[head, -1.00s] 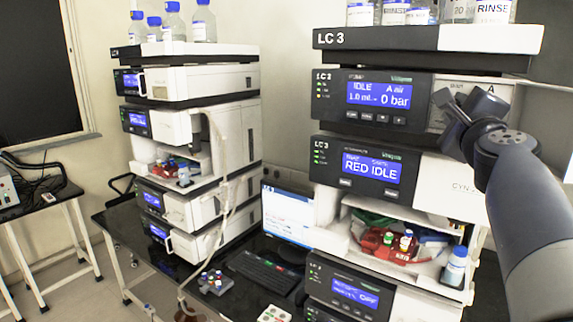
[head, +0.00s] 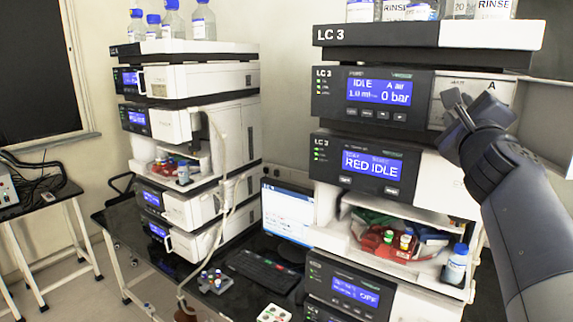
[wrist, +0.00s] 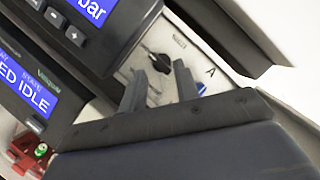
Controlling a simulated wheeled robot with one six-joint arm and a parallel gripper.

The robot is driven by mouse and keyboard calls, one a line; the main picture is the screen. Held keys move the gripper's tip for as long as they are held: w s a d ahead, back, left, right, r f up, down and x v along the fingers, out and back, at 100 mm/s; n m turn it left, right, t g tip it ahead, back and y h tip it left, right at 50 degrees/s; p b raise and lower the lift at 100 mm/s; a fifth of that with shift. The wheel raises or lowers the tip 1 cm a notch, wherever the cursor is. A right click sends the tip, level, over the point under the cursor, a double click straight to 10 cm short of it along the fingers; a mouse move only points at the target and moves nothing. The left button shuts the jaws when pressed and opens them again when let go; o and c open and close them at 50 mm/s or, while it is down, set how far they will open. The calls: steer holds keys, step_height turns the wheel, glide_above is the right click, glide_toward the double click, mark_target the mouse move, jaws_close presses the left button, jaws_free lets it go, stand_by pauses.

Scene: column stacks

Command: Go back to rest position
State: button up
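My gripper (head: 457,100) is raised at the right in the head view, in front of the right stack's upper pump module (head: 340,97). Its fingers (wrist: 160,82) stand apart in the wrist view with nothing between them. A black knob on the pump's pale panel shows behind the gap. Whether the fingers touch the panel cannot be told, but no grasp shows.
The right LC 3 stack (head: 420,36) has bottles on top and an open bay with a red vial rack (head: 385,246) and a blue-capped bottle (head: 456,264). The left stack (head: 190,52), monitor (head: 287,213) and keyboard (head: 262,270) stand further left.

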steer(key=v, duration=0.6)
steer(key=shift+s, duration=0.25)
steer(key=shift+a, duration=0.1)
